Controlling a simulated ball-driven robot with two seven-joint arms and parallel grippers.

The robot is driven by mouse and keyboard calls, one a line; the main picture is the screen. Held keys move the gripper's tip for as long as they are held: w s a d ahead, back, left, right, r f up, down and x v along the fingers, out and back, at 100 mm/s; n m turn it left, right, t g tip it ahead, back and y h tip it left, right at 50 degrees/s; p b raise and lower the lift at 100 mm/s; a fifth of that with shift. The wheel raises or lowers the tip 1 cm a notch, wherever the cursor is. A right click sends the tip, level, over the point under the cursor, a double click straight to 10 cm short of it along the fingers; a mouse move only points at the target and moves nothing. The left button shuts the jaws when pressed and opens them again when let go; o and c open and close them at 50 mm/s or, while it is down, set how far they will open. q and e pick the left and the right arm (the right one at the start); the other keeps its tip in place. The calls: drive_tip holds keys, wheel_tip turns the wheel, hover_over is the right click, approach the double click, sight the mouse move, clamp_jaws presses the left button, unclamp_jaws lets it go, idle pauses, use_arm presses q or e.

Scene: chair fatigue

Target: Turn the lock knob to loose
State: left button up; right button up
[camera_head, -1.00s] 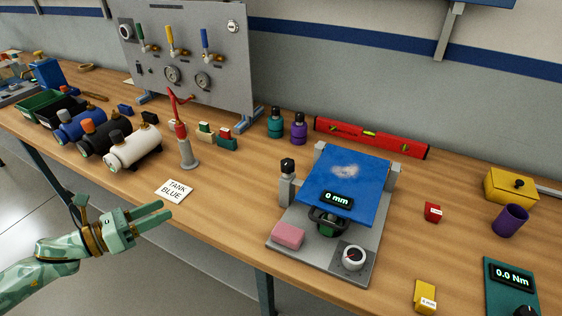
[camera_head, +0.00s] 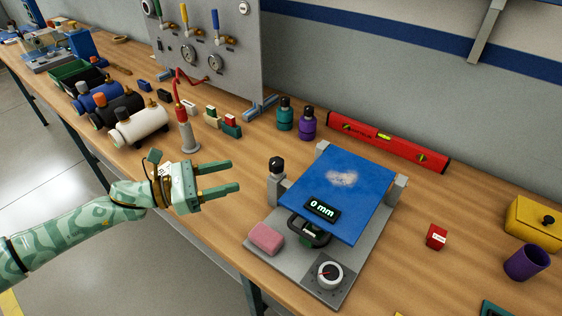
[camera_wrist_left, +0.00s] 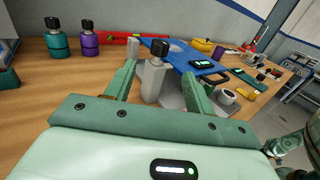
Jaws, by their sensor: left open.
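The test stand has a grey base (camera_head: 272,238) and a blue plate (camera_head: 347,190) with a "0 mm" display (camera_head: 322,208). A round white-and-black dial knob (camera_head: 329,275) with red marking sits at its front right corner; its lettering is too small to read. A black knob (camera_head: 277,164) tops a grey post (camera_head: 275,189) left of the plate. I cannot tell which is the lock knob. My left gripper (camera_head: 234,177) is open and empty, left of the post and apart from it. In the left wrist view the post (camera_wrist_left: 153,82) shows between the fingers. My right gripper is out of view.
A pink block (camera_head: 265,238) lies on the base's left corner. Teal (camera_head: 285,116) and purple (camera_head: 307,126) bottles and a red level (camera_head: 388,142) stand behind. A white tank (camera_head: 139,127) and red-topped cylinder (camera_head: 186,127) stand left. Bare tabletop lies left of the base.

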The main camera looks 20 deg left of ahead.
sight(277, 164)
use_arm(q)
drive_tip(key=p+x, duration=0.1)
drive_tip(key=x, duration=1.1)
drive_tip(key=shift+w+d, duration=0.15)
drive_tip(key=shift+d, duration=0.05)
drive_tip(key=c, duration=1)
